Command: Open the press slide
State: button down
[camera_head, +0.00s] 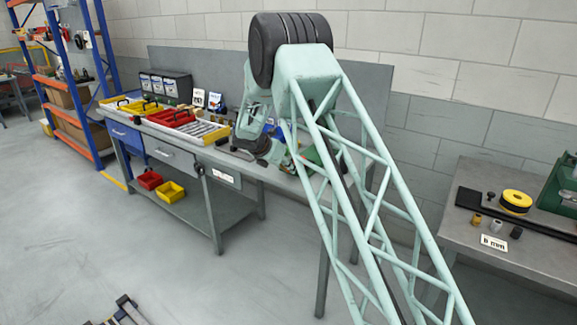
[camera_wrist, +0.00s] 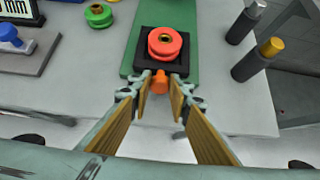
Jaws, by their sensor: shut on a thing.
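In the wrist view, my gripper (camera_wrist: 160,88) has its two brown-padded fingers around a small orange knob (camera_wrist: 160,80), one finger on each side. The knob sticks out from the front of a black square slide plate (camera_wrist: 142,64). The plate lies on a green base (camera_wrist: 149,13) and carries a red ring-shaped piece (camera_wrist: 165,43) with a brass-coloured centre. In the head view, my arm covers most of this spot, and only a bit of the green base (camera_head: 311,155) shows beside it.
In the wrist view, a green spool (camera_wrist: 99,15) stands to the left, and two dark cylinders, one brass-tipped (camera_wrist: 256,61) and one grey-tipped (camera_wrist: 245,22), stand to the right. In the head view, yellow and red trays (camera_head: 171,117) fill the bench's left part.

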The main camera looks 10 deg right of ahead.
jog(key=shift+s+a, duration=0.2)
jog(key=shift+a, duration=0.05)
jog(key=c, duration=2.4)
grip_release()
jog(key=shift+r, duration=0.15)
jog(key=v, duration=1.1)
jog(key=shift+s+a+r, duration=0.2)
jog(key=shift+s+r, duration=0.05)
